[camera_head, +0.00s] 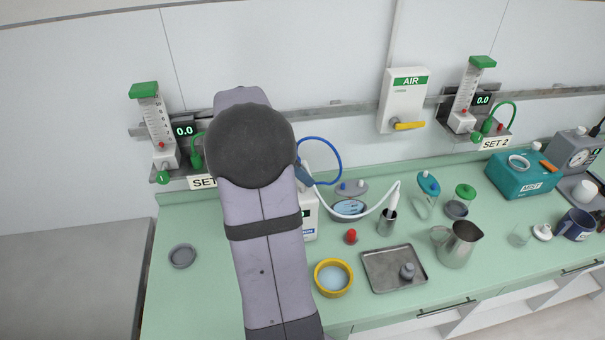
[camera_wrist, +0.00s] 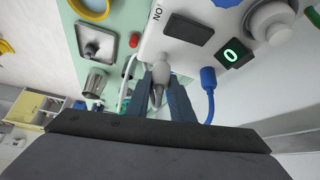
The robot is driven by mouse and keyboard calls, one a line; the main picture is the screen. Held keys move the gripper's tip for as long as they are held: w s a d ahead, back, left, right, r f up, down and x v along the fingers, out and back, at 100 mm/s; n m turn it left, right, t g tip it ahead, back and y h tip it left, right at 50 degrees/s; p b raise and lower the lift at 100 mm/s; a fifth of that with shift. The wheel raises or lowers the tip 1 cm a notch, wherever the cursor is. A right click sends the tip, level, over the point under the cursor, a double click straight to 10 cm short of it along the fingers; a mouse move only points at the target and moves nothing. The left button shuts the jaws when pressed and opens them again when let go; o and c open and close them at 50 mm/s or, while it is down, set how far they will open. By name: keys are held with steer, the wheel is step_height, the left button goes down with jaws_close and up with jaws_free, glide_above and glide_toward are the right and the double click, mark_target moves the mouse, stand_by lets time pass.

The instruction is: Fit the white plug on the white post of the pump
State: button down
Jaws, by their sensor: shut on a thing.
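The pump (camera_wrist: 205,30) is a white box with a dark panel and a green-lit display. In the wrist view my gripper (camera_wrist: 162,82) is close against the pump's side, its blue-grey fingers shut on the white plug (camera_wrist: 157,92). A pale rounded piece (camera_wrist: 160,62) shows between the fingertips and the pump; where plug ends and post begins is unclear, so I cannot tell whether they are joined. The white hose (camera_wrist: 124,95) runs beside the fingers. In the head view my arm hides most of the pump (camera_head: 310,222) and gripper.
A blue plug (camera_wrist: 208,80) with a blue hose is close to the right of my fingers. A red-capped item (camera_head: 351,237), yellow-rimmed bowl (camera_head: 333,292) and tray (camera_head: 378,283) stand near the pump.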

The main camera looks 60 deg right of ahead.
steer(key=shift+f+b, duration=1.35)
steer(key=shift+b, duration=0.65)
stand_by(1.3)
stand_by(0.4)
steer(key=c, duration=1.5)
jaws_free()
steer(key=shift+r, duration=0.1)
steer(key=shift+r+p, duration=1.85)
steer(key=shift+r, duration=1.6)
